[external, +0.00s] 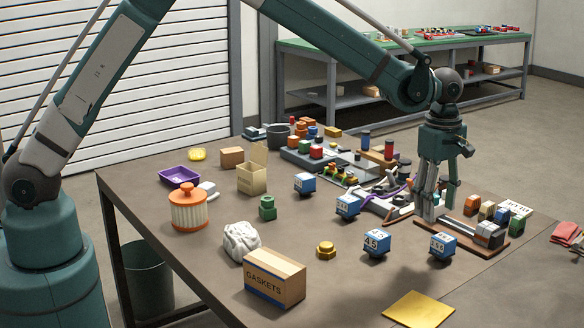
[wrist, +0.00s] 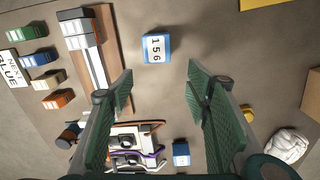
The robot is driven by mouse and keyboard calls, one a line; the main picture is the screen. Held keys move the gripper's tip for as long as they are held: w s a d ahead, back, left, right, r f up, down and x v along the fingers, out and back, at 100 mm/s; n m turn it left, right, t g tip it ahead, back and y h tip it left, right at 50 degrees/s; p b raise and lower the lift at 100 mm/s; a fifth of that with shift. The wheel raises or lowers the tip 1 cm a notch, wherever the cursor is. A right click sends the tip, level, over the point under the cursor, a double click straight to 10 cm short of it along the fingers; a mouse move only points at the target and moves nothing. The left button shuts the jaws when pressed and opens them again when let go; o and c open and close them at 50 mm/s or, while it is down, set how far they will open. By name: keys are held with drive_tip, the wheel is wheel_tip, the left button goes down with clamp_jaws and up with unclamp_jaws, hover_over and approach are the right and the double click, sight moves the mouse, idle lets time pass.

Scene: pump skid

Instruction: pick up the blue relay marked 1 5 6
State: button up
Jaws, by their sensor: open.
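The blue relay marked 1 5 6 (wrist: 156,48) sits on the table with its white numbered face showing in the wrist view, beyond the fingertips. In the external view, the relay (external: 443,246) beside the wooden board appears to be this one; its marking is hard to read there. My gripper (external: 436,212) points down above the table, behind that relay. In the wrist view my gripper (wrist: 163,84) is open, with nothing between its two green fingers. Other blue relays with white faces stand nearby (external: 376,242), (external: 348,206), (external: 305,183).
A wooden board (external: 462,234) with a rail and grey blocks lies close beside the relay. Small coloured blocks and a white card (external: 515,208) are beyond it. A brass nut (external: 326,250), a gaskets box (external: 275,279) and a yellow sheet (external: 420,309) lie around the front.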

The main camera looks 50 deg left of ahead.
sight(446, 238)
drive_tip(key=shift+n, duration=0.5)
drive_tip(key=shift+w+d+f, duration=0.2)
drive_tip(key=shift+d+f, duration=0.6)
drive_tip(key=shift+f, duration=0.1)
drive_tip(key=shift+w+d+f, duration=0.15)
drive_tip(key=shift+d+f, duration=0.65)
drive_tip(key=shift+f, duration=0.05)
drive_tip(key=shift+f, duration=1.3)
drive_tip(key=shift+d+f, duration=0.2)
drive_tip(key=shift+f, duration=2.4)
drive_tip(key=c, duration=1.1)
